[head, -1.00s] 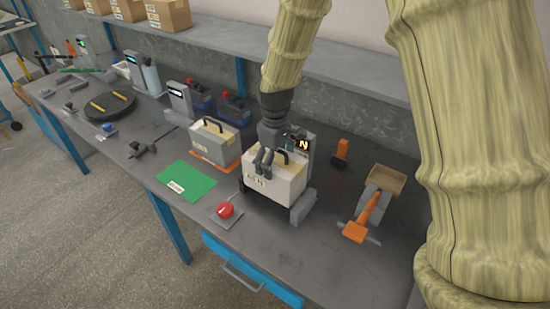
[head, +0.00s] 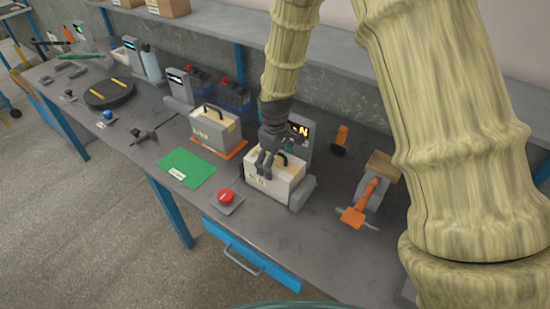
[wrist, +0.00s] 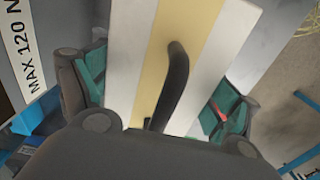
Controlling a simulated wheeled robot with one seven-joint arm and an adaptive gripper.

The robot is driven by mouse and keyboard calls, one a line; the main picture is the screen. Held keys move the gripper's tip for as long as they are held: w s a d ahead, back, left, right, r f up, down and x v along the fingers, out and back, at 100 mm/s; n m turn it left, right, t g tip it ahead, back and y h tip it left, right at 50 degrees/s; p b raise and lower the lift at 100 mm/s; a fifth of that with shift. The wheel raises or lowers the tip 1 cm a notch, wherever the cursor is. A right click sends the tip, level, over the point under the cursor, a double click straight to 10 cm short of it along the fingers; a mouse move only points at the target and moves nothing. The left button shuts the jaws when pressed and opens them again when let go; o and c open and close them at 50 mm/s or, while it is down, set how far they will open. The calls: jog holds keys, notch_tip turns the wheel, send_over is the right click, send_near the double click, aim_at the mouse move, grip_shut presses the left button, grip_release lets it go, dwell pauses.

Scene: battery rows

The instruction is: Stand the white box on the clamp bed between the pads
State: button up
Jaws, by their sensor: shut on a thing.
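The white box (head: 262,184) with a yellow stripe and a black handle is at the clamp bed, in front of the clamp's upright with its lit display (head: 299,130). The clamp's grey side block (head: 302,193) shows at the box's right. My gripper (head: 265,164) is over the box top and shut on it. In the wrist view the box top (wrist: 205,75) and its dark handle (wrist: 172,85) lie between my green-padded fingers. Whether the box's bottom touches the bed is hidden.
A green mat (head: 187,168) and a red button (head: 226,196) lie near the front edge. An orange-handled tool (head: 365,203) is at the right. A shelf runs behind.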

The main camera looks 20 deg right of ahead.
jog(key=o, duration=1.7)
jog(key=shift+r, duration=0.1)
jog(key=shift+r+b, duration=1.4)
jog(key=shift+r, duration=4.6)
